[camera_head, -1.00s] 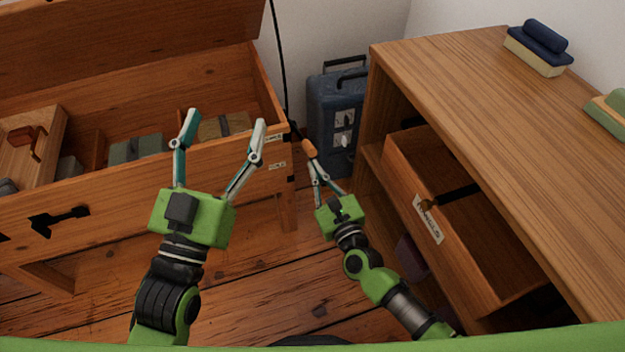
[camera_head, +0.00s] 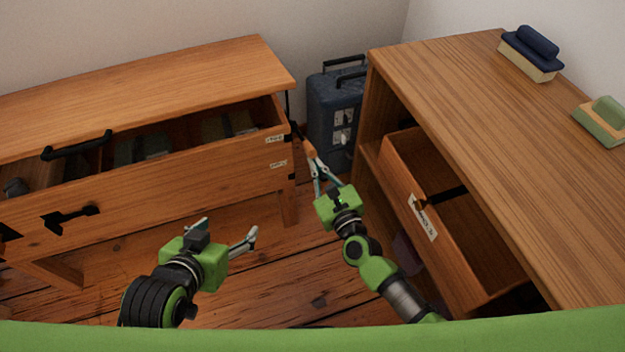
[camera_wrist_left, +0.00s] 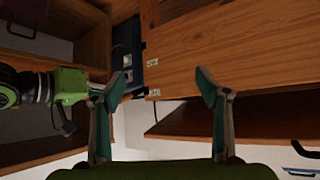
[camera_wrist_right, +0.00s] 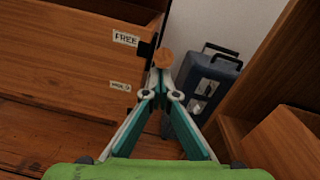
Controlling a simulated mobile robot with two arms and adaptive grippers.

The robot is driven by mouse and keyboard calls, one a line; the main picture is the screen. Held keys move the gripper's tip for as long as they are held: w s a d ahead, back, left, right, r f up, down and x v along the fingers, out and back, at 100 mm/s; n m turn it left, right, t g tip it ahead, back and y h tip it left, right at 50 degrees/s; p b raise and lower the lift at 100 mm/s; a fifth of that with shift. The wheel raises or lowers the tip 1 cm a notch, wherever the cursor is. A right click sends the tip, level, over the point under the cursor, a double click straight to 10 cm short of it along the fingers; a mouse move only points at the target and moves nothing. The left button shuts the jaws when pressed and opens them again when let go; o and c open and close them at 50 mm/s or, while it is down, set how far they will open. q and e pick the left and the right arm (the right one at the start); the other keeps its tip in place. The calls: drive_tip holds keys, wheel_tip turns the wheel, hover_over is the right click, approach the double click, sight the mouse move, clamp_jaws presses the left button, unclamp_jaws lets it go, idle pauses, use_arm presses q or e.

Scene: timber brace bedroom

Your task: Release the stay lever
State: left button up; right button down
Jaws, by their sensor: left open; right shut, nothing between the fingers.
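The wooden chest (camera_head: 150,185) stands at the left with its lid (camera_head: 150,85) partly lowered; a gap shows the inside. The stay lever's orange-brown knob (camera_head: 308,147) is at the chest's right end; in the right wrist view the knob (camera_wrist_right: 163,59) sits level with the "FREE" label (camera_wrist_right: 125,38). My right gripper (camera_wrist_right: 160,82) is shut and empty, its fingertips just below the knob; whether they touch it I cannot tell. My left gripper (camera_head: 224,228) is open and empty, low in front of the chest.
A dark blue metal case (camera_head: 335,110) stands behind, between the chest and a wooden desk (camera_head: 480,120) with an open drawer (camera_head: 440,240). Floor is clear in front of the chest.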

use_arm(q)
drive_tip(key=s+a+f+g, duration=0.1)
drive_tip(key=s+f+g, duration=0.1)
drive_tip(key=s, duration=0.3)
drive_tip(key=shift+a+f+g+y+p, duration=0.35)
drive_tip(key=shift+f+p, duration=0.1)
drive_tip(key=shift+f, duration=0.1)
use_arm(e)
drive_tip(key=shift+w+r, duration=0.25)
drive_tip(key=shift+r, duration=0.55)
drive_tip(key=v, duration=1.2)
drive_tip(key=shift+s+f, duration=0.2)
drive_tip(key=shift+f, duration=0.35)
